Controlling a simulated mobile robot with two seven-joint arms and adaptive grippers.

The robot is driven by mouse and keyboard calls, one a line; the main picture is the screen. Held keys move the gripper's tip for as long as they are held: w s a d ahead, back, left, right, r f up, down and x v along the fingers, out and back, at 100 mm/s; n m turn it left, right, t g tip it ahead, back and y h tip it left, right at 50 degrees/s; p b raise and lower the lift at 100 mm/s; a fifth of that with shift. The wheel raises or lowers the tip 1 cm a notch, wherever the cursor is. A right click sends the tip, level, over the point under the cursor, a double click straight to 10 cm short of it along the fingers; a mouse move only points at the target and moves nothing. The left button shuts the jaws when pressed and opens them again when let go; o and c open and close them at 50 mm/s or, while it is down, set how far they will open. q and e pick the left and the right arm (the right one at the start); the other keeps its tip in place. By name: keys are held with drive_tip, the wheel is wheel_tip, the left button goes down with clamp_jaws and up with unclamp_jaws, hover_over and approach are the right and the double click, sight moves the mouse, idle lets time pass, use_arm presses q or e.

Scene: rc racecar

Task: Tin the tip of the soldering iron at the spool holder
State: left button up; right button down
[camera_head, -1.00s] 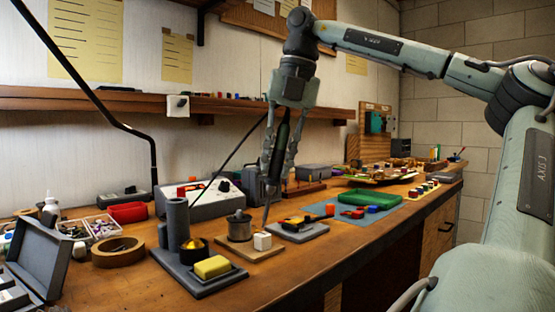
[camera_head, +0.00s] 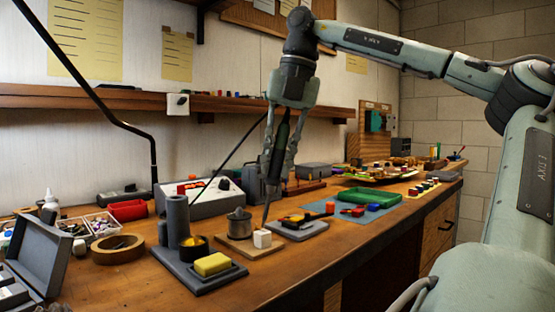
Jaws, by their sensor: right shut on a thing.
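My right gripper (camera_head: 277,172) points down above the middle of the bench and is shut on the soldering iron (camera_head: 281,139). The iron has a dark handle between the fingers, and its thin tip points down. A dark cord runs from it toward the left. The spool holder has a wooden base (camera_head: 262,251), a grey metal spool (camera_head: 239,224) and a small white block (camera_head: 262,239). The iron's tip shows just above and behind the white block; I cannot tell whether it touches anything. My left gripper is not in view.
Left of the spool holder is a dark stand (camera_head: 198,282) with an upright tube and a yellow sponge (camera_head: 212,264). A grey soldering station (camera_head: 202,197) stands behind. Right are a grey pad with tools (camera_head: 298,231) and a green tray (camera_head: 368,196). The bench's front strip is clear.

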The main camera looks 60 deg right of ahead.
drive_tip(key=shift+f+b, duration=0.3)
drive_tip(key=shift+f, duration=0.1)
idle(0.5)
idle(2.6)
drive_tip(key=p+v, duration=0.3)
drive_tip(key=w+p+v, duration=0.1)
drive_tip(key=p+v, duration=0.1)
drive_tip(key=v, duration=0.1)
drive_tip(key=shift+w+a+r+p, duration=0.1)
drive_tip(key=shift+a+r+p, duration=0.1)
drive_tip(key=shift+p, duration=0.2)
drive_tip(key=shift+f, duration=0.1)
idle(0.3)
